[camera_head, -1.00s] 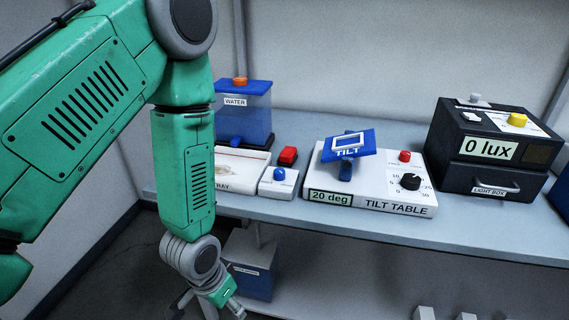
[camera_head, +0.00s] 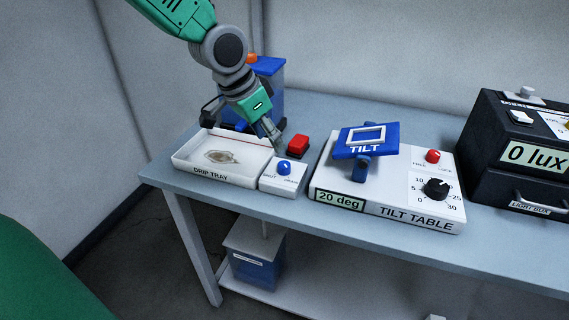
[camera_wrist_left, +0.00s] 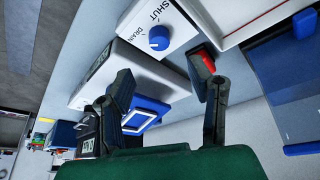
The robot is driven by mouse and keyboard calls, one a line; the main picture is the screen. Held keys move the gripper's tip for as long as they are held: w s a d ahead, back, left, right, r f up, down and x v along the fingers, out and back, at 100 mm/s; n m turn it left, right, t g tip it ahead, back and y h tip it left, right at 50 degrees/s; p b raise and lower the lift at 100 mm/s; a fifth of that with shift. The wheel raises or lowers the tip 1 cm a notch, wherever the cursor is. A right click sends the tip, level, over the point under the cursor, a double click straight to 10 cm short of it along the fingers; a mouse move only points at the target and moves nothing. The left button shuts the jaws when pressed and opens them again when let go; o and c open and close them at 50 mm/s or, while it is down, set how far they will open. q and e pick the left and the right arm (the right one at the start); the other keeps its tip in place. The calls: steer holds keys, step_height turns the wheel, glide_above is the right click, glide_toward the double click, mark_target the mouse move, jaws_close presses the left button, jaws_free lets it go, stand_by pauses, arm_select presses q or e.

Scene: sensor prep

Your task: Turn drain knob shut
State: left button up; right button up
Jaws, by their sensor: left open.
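The blue drain knob (camera_head: 284,166) sits on a small white box (camera_head: 283,178) with SHUT and DRAIN labels, at the right side of the drip tray (camera_head: 192,167). In the left wrist view the knob (camera_wrist_left: 159,38) shows ahead of the fingers, near the top. My left gripper (camera_head: 270,143) is open and empty, just above and behind the knob box, apart from the knob. In the left wrist view its two dark fingers (camera_wrist_left: 168,92) are spread wide. The knob's pointer direction is too small to tell. My right gripper is not in view.
A red button block (camera_head: 298,145) stands behind the knob box. The blue water tank (camera_head: 270,85) is behind my left wrist. The tilt table (camera_head: 390,195) and black light box (camera_head: 515,155) stand to the right. A blue container (camera_head: 255,262) is on the lower shelf.

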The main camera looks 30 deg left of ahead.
mark_target(283, 164)
arm_select(q)
steer(key=b+x, duration=0.1)
steer(key=x, duration=0.8)
steer(key=shift+f, duration=0.2)
jaws_close()
